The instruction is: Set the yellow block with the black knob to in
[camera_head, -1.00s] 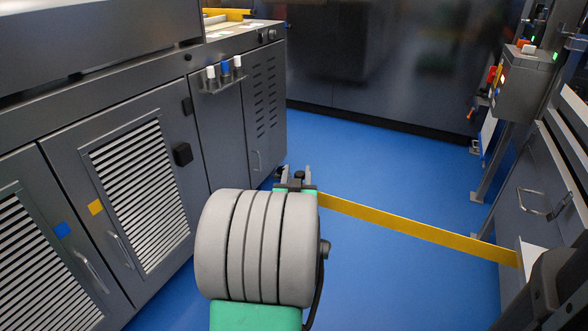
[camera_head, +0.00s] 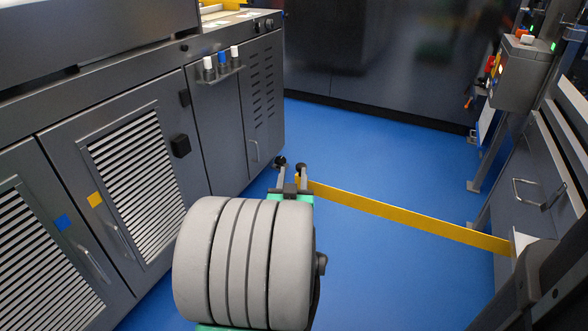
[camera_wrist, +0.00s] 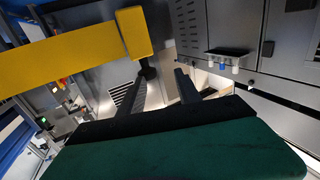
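The yellow block (camera_wrist: 133,32) is at the end of a long yellow bar (camera_wrist: 60,52), seen at the top of the wrist view. Its black knob (camera_wrist: 147,69) points down from it, close to the tip of the left finger. My gripper (camera_wrist: 160,74) is open, with a clear gap between its fingers and nothing held. In the head view, my gripper (camera_head: 290,178) is at the left end of the yellow bar (camera_head: 400,217). The block is small and partly hidden there. I cannot tell whether a finger touches the knob.
Grey cabinets (camera_head: 150,180) with louvred doors line the left side, one with a holder of markers (camera_head: 220,72). A control box (camera_head: 520,72) on a post stands at the right, above a grey panel with a handle (camera_head: 530,193). The blue floor (camera_head: 385,150) is clear beyond the bar.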

